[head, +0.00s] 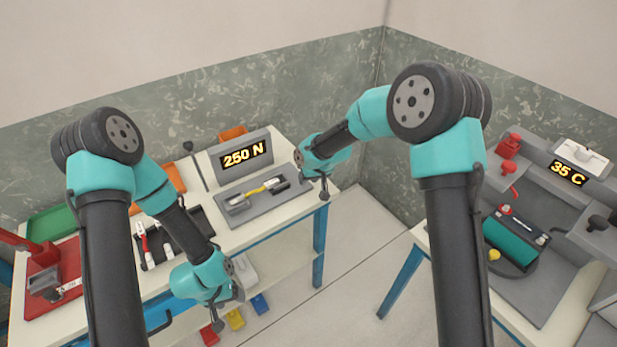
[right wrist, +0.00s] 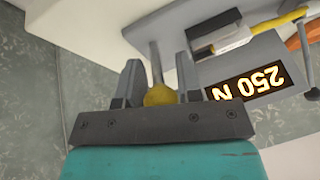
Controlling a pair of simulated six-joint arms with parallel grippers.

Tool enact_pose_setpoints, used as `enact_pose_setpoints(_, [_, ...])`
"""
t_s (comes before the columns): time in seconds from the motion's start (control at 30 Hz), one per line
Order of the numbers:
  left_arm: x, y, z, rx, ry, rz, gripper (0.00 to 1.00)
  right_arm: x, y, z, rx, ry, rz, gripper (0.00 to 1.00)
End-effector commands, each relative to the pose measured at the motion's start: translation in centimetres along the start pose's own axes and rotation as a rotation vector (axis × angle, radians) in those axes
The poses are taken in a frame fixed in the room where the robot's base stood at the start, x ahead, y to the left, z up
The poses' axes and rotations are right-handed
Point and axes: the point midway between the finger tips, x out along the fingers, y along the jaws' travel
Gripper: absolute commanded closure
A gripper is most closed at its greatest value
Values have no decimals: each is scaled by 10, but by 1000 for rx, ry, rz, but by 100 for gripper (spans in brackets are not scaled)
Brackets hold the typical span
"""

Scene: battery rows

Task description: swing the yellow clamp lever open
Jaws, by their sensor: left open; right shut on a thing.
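The yellow clamp lever shows in the right wrist view as a yellow ball knob (right wrist: 160,96) on a thin grey rod. My right gripper (right wrist: 159,80) is shut on this knob, one finger on each side. In the head view my right gripper (head: 323,190) is at the right end of the grey fixture (head: 240,212), and the knob is hidden there. A yellow part (head: 265,188) lies between two blocks on the fixture, below the display (head: 247,155) reading 250 N. My left gripper (head: 222,318) is open in front of the left bench, away from the fixture.
A black tray (head: 205,222) with white and red items lies left of the fixture. A red station (head: 60,285) and green tray (head: 55,222) are farther left. A second bench with a 35 C display (head: 567,173) stands at right, beyond open floor.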

Motion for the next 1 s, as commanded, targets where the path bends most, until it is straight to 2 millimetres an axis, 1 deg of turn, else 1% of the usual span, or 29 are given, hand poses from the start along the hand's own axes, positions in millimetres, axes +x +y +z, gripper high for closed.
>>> enact_pose_setpoints(0.03, [0, 0, 0, 0, 0, 0, 36, 3, 2, 3, 3, -8, 0, 100])
enact_pose_setpoints(0.27, [0, 0, 0, 0, 0, 0, 36, 3, 2, 3, 3, -7, 0, 100])
enact_pose_setpoints(0.3, [0, 0, 0, 0, 0, 0, 36, 3, 2, 3, 3, -7, 0, 65])
enact_pose_setpoints(0.53, [0, 0, 0, 0, 0, 0, 36, 2, 1, 1, 2, -3, 0, 43])
enact_pose_setpoints(0.57, [0, 0, 0, 0, 0, 0, 36, 1, 1, 1, 2, -3, 0, 42])
enact_pose_setpoints(0.83, [0, 0, 0, 0, 0, 0, 36, 0, 0, 0, 1, -1, 0, 42])
enact_pose_setpoints(1.0, [0, 0, 0, 0, 0, 0, 36, -11, 0, -1, 1, 2, 1, 42])
